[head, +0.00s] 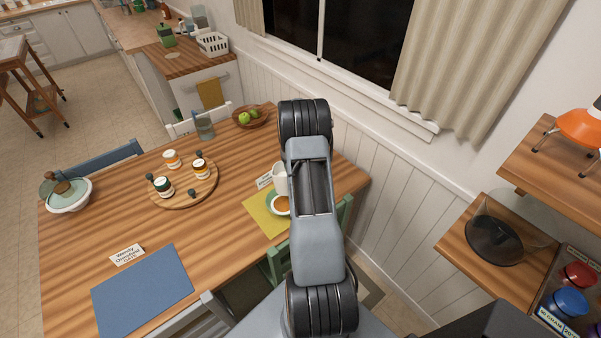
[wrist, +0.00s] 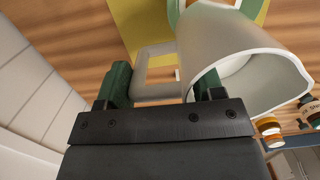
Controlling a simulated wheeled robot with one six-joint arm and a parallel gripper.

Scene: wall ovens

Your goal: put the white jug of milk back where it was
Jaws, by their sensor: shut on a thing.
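The white jug (head: 280,178) shows just left of my arm in the head view, close to the cup on the yellow placemat. My arm covers part of it. In the wrist view the jug (wrist: 245,50) has its open rim toward the lower right and its square handle (wrist: 153,72) at left. My gripper (wrist: 163,82) has its dark green fingers shut on the jug at the handle side; the exact contact is partly hidden. The head view hides the gripper behind the arm. I cannot tell whether the jug touches the table.
A cup of brown drink (head: 281,205) stands on the yellow placemat (head: 259,220). A round wooden board (head: 183,190) with several small jars, a fruit bowl (head: 251,117), a glass (head: 205,127) and a blue placemat (head: 142,290) share the table. Bare wood lies between board and yellow placemat.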

